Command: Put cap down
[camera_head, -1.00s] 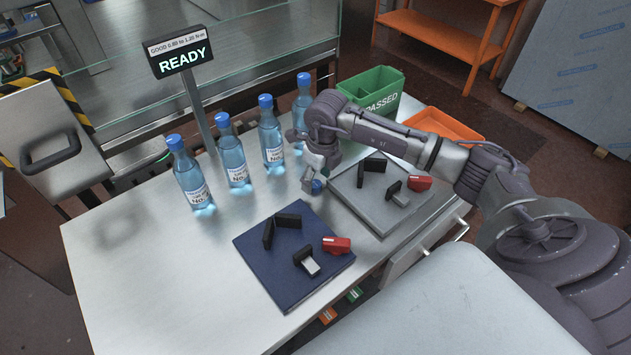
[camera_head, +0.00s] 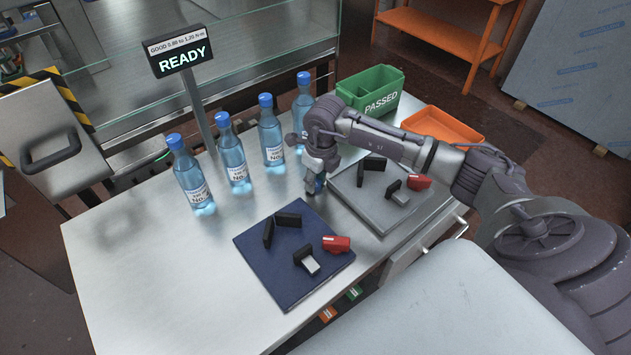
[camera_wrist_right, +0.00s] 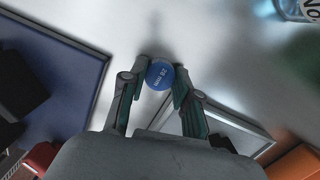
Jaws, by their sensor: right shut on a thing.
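A blue round cap (camera_wrist_right: 160,74) marked "28 mm" sits between the fingertips of my right gripper (camera_wrist_right: 157,86) in the right wrist view. The right gripper (camera_head: 314,188) is shut on the cap. In the head view it points down, close to the bare steel tabletop, between the row of bottles and the grey mat; the cap is mostly hidden there. I cannot tell whether the cap touches the table. My left gripper is not in view.
Several blue-capped bottles (camera_head: 233,165) stand in a row behind. A grey mat (camera_head: 375,215) and a dark blue mat (camera_head: 285,285) hold black blocks and red parts. A green PASSED bin (camera_head: 375,87) and orange tray (camera_head: 445,128) stand farther right. The table's left side (camera_head: 130,260) is clear.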

